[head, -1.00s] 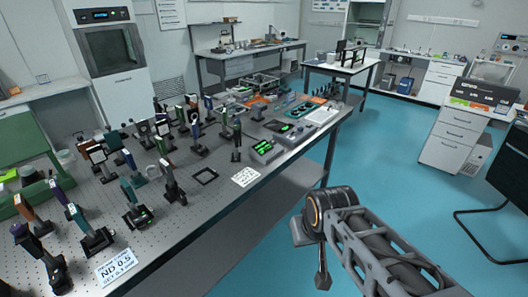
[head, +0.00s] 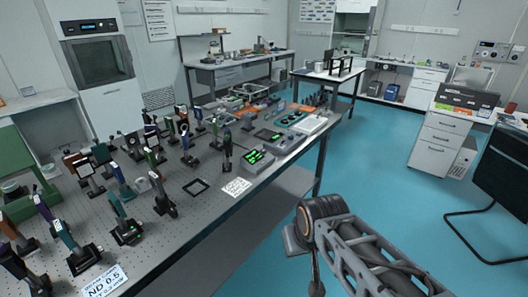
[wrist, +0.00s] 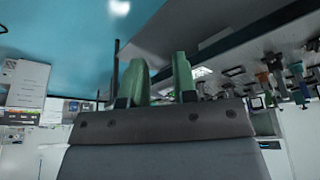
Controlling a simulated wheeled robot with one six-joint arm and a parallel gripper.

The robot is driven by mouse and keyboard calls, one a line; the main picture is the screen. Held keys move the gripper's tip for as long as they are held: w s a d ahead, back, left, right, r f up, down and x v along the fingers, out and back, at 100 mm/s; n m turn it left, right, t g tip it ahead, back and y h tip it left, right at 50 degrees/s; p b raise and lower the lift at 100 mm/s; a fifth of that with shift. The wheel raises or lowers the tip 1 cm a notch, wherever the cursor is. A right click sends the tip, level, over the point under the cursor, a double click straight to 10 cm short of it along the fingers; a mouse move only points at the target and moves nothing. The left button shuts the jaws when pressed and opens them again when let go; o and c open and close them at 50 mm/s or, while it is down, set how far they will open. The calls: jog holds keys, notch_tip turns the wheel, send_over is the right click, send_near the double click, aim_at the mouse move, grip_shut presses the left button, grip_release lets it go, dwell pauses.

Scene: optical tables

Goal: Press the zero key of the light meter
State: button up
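A small grey box with a lit green display (head: 257,158) stands near the right edge of the long optical table (head: 215,205). A second flat box with a dark display (head: 267,135) is just behind it. I cannot tell for sure which one is the light meter, and no zero key can be made out. My gripper (wrist: 160,78) shows in the wrist view with its two green fingers apart and nothing between them. It is in the open air beside the table, apart from both boxes. The wrist picture is upside down.
Several optics on posts (head: 163,200) crowd the table's left part. An ND 0.5 card (head: 105,282) is at the near edge.

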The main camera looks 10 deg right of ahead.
grip_shut()
dwell(1.4)
